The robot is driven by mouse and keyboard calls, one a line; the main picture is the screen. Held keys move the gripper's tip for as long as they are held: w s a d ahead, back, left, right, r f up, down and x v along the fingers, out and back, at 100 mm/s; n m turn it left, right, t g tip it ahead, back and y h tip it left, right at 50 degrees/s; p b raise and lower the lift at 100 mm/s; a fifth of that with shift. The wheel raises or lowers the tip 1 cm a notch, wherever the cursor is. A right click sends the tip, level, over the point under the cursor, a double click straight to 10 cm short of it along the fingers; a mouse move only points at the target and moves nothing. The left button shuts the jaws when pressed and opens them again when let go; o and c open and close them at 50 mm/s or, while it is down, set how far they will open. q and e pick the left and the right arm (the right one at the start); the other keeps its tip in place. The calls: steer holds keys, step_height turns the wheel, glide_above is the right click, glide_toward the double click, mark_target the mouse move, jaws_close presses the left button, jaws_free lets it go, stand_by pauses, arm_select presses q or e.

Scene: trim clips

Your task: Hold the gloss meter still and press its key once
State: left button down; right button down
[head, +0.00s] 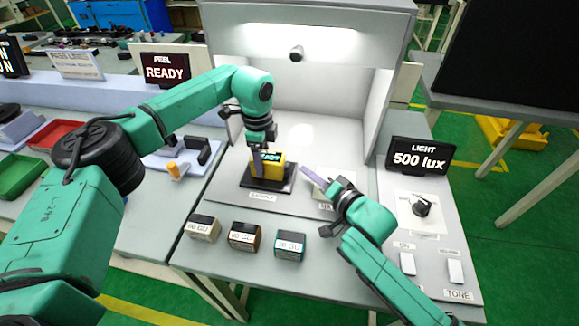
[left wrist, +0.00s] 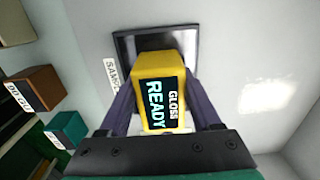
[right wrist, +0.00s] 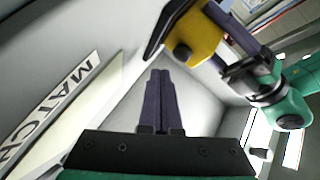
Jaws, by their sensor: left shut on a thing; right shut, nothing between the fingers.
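The gloss meter (head: 273,172) is a yellow block with a dark display reading GLOSS READY, clear in the left wrist view (left wrist: 150,66). It appears to rest on the dark sample plate (head: 284,187). My left gripper (head: 258,165) is shut on the meter, one finger on each side. My right gripper (head: 306,171) is shut and empty, to the right of the meter and apart from it. Its closed fingers (right wrist: 160,75) point up the right wrist view, where the meter (right wrist: 198,42) shows a dark round key (right wrist: 182,53) on one face.
Three blocks labelled GU, a tan one (head: 202,228), a brown one (head: 243,236) and a teal one (head: 289,245), stand along the front. A light sign (head: 420,157) reads 500 lux above a black knob (head: 421,207). The white booth's walls enclose the plate at the back and sides.

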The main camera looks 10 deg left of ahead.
steer(key=shift+a, duration=0.65)
stand_by(1.5)
steer(key=shift+a, duration=0.45)
steer(key=shift+a, duration=0.5)
stand_by(0.6)
arm_select(q)
steer(key=shift+d, duration=0.1)
arm_select(e)
steer(key=shift+d, duration=0.95)
steer(key=shift+s+d, duration=0.1)
steer(key=shift+d, duration=2.45)
